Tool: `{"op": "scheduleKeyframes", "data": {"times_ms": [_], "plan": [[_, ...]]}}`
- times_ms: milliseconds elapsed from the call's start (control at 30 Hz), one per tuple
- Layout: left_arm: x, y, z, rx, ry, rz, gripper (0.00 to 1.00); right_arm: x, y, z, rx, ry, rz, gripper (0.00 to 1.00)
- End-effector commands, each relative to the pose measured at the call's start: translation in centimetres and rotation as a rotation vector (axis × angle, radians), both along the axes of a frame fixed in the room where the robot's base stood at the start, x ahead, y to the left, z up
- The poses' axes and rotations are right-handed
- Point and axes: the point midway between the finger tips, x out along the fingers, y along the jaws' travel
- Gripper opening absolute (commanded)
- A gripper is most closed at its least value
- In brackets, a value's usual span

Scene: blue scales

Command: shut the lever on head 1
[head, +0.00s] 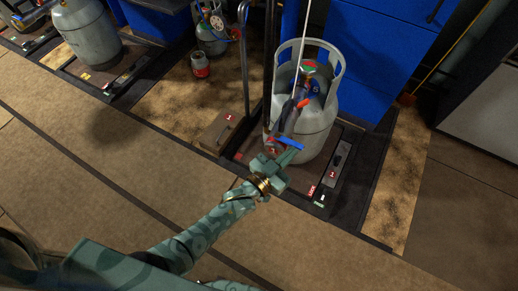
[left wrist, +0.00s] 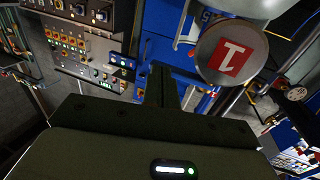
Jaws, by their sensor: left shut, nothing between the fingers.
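A grey gas cylinder (head: 312,130) with a collar stands on a low dark scale. A filling head (head: 298,95) with dark and orange parts hangs at the cylinder's top. A blue bar (head: 291,143), possibly the lever, shows at the filling head's near end. My left gripper (head: 287,157) is shut and empty, just below the blue bar in the picture; I cannot tell whether they touch. In the left wrist view a round grey end with a red label 1 (left wrist: 232,57) is close, right of the shut fingers (left wrist: 162,85). My right gripper is not in view.
Blue cabinets (head: 372,55) stand behind. Another cylinder (head: 86,32) stands at upper left. The floor in front is clear. A control panel (left wrist: 88,40) shows in the left wrist view.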

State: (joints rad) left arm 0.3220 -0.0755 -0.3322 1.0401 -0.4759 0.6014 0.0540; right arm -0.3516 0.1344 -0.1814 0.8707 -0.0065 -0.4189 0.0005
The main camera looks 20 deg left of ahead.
Motion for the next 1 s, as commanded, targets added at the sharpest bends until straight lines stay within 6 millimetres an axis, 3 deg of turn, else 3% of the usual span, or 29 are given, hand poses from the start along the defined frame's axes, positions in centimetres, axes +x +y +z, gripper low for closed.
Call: {"op": "scheduleKeyframes", "data": {"times_ms": [600,1000], "plan": [[0.65,-0.62,0.09,-0.002,-0.001,-0.002,0.00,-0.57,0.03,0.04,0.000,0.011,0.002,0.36],[0.40,-0.40,0.21,-0.001,-0.003,-0.002,0.00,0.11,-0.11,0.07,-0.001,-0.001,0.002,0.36]]}}
